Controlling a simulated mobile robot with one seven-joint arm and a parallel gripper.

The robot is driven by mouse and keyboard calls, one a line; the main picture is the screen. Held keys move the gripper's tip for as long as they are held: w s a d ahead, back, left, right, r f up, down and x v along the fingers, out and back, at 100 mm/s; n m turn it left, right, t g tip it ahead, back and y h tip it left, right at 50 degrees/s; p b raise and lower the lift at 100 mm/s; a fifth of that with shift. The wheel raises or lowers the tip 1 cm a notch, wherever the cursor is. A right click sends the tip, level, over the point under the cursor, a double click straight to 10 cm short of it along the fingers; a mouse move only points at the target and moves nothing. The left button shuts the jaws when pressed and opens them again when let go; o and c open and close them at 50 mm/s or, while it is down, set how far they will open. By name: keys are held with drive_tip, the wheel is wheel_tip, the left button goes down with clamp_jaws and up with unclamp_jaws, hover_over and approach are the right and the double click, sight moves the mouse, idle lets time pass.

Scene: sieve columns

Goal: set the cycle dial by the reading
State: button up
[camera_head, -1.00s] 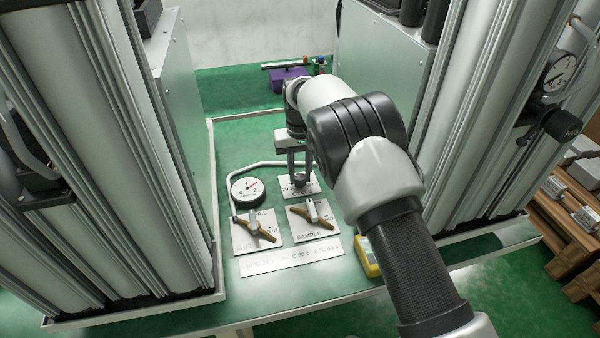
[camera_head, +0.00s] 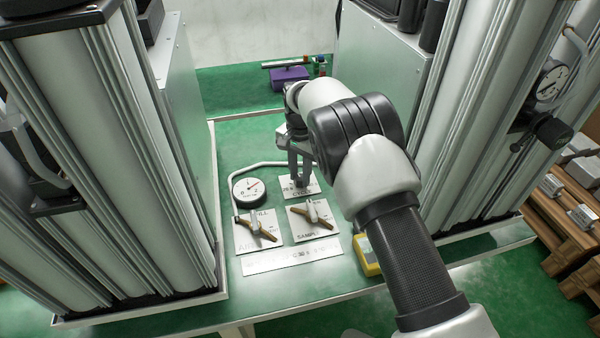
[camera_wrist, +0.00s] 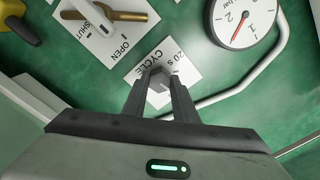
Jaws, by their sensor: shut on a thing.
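The cycle dial is a small grey knob (camera_wrist: 158,86) on a white plate (camera_wrist: 136,84) lettered CYCLE, with "20 s" readable in the wrist view. My gripper (camera_wrist: 160,80) is shut on this knob, one finger on each side. In the head view my gripper (camera_head: 301,180) reaches down to the plate (camera_head: 287,190), and its fingers mostly hide the knob. A round white gauge (camera_head: 249,190) with a red needle stands left of the plate. The gauge also shows at the upper right of the wrist view (camera_wrist: 262,12), marked in bar.
Two plates with brown-handled valves, fill (camera_head: 262,228) and sample (camera_head: 318,220), lie in front of the dial. A white lettered strip (camera_head: 292,254) lies nearer. A yellow device (camera_head: 368,257) is at the right. Tall columns (camera_head: 100,130) flank the bench on both sides.

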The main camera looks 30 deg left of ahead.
sight(300, 177)
drive_tip(key=shift+m, duration=0.8)
drive_tip(key=o, duration=1.1)
wheel_tip(300, 177, up, 18)
drive_tip(key=shift+f+p, duration=0.25)
drive_tip(key=shift+p, duration=1)
